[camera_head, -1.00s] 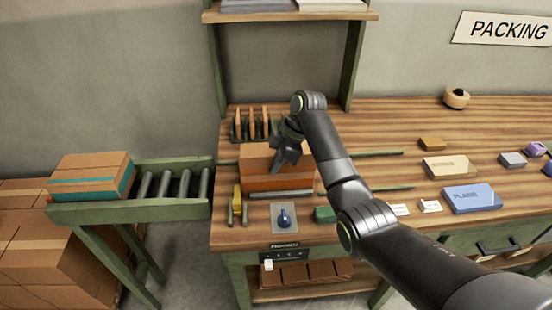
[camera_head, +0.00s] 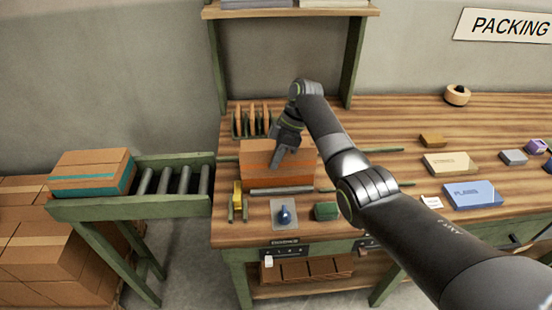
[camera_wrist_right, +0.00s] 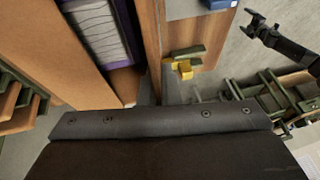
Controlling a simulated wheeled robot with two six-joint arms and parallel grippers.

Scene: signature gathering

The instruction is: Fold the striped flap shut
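An open cardboard box (camera_head: 300,176) with an orange band sits at the left of the workbench. In the right wrist view, a purple item and a pale patterned item (camera_wrist_right: 96,25) lie inside it, and a broad cardboard panel (camera_wrist_right: 60,40) rises at left. I cannot pick out the striped flap for certain. My right gripper (camera_head: 275,164) is tilted down over the box, its fingertips at its upper face; contact is unclear. Its grey fingers (camera_wrist_right: 160,88) show close beside a cardboard edge, grip unclear. My left gripper (camera_wrist_right: 255,19) shows small at upper right in the wrist view, away from the box.
A rack of upright brown pieces (camera_head: 252,120) stands behind the box. A yellow piece (camera_head: 237,194), a blue knob on a plate (camera_head: 285,215) and a green block (camera_head: 326,211) lie in front. A roller conveyor (camera_head: 175,182) adjoins at left. Packets lie at right.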

